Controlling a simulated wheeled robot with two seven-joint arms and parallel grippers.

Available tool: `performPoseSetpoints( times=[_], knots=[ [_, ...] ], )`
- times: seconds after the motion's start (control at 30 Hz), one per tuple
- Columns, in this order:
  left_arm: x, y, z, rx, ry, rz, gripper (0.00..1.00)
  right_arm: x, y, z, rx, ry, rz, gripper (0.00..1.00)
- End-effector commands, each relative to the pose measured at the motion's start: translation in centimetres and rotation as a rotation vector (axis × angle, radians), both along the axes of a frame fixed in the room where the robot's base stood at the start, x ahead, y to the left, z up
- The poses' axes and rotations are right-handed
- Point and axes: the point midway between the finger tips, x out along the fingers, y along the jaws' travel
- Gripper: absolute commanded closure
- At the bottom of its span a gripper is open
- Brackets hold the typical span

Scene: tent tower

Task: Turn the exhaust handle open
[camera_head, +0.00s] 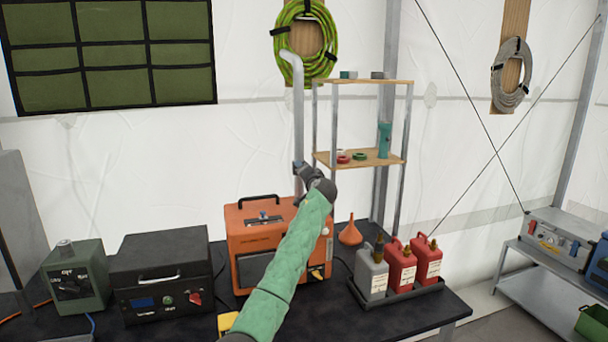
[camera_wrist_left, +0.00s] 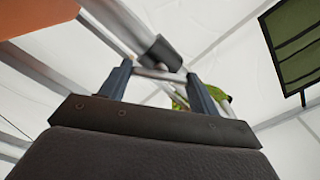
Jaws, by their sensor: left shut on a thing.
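The grey exhaust pipe (camera_head: 298,120) rises behind the orange generator (camera_head: 250,222) and bends over at its top. My left arm reaches up across the generator to the lower part of the pipe, and my left gripper (camera_head: 299,168) is there, mostly hiding the handle in the head view. In the left wrist view the two fingers of my left gripper (camera_wrist_left: 160,78) are shut on the thin exhaust handle (camera_wrist_left: 158,74), just beside a dark collar (camera_wrist_left: 162,53) on the pipe. The handle's exact angle is hard to tell. My right gripper is not in view.
A shelf rack (camera_head: 361,158) stands close to the right of the pipe. An orange funnel (camera_head: 350,235) and red cans (camera_head: 401,268) stand on the dark table (camera_head: 405,312) to the right. A black box (camera_head: 160,270) stands left of the generator.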

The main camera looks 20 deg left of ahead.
Motion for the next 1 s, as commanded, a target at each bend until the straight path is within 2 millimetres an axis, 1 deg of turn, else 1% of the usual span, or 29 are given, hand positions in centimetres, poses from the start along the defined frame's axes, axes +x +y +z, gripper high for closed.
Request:
performPoseSetpoints(
  times=[0.17, 0.3, 0.5, 0.8, 1.0],
  knots=[
    [0.0, -0.1, 0.1, 0.139, 0.093, -0.001, 0.61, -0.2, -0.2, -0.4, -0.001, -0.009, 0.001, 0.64],
    [0.0, 0.0, 0.1, 0.238, 0.162, -0.001, 0.61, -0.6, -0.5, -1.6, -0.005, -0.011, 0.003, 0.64],
    [0.0, -0.1, 0.0, 0.356, 0.241, -0.001, 0.61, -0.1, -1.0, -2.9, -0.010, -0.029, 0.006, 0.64],
    [0.0, -0.1, -0.1, 0.462, 0.313, -0.002, 0.61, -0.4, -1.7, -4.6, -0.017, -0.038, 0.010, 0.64],
    [0.0, -0.1, -0.1, 0.487, 0.330, -0.002, 0.61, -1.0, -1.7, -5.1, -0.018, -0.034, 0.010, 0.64]
  ],
)
